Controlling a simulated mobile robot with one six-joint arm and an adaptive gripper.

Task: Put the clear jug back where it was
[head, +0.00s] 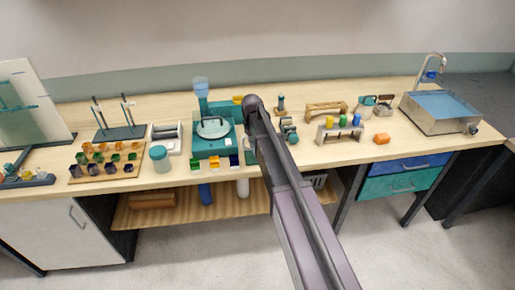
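I cannot pick out the clear jug for certain. A pale blue see-through vessel (201,84) stands on top of a teal column at the back of the bench; it is too small to tell whether it is the jug. My arm reaches up from the bottom of the head view over the middle of the bench. My gripper does not show clearly; the arm hides what is behind it. Small grey and teal parts (288,130) show just right of the arm, and I cannot tell what they belong to.
Bare wood lies right of the arm near the front edge.

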